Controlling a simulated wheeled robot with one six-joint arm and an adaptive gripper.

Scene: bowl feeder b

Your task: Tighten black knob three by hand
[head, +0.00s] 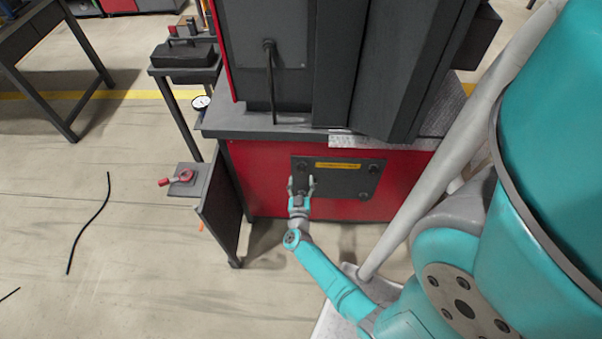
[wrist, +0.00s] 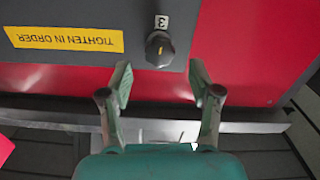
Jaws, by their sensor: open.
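Black knob three (wrist: 159,48) sticks out of the dark panel (wrist: 90,72) in the wrist view, where the picture is upside down. A small "3" tag (wrist: 162,21) is beside it. In the head view this knob (head: 301,167) is at the panel's upper left. My gripper (wrist: 160,80) is open and empty, its two fingers apart. The knob shows beyond the gap, roughly centred between the fingertips; I see no contact. In the head view my gripper (head: 301,183) is in front of the panel's left side and covers part of it.
A yellow "TIGHTEN IN ORDER" label (head: 337,165) is on the panel. Other knobs show at upper right (head: 373,168) and lower right (head: 364,195). The panel is on a red cabinet (head: 262,187). A red-handled part (head: 181,179) sits on a bracket at left. A black cable (head: 88,225) lies on open floor.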

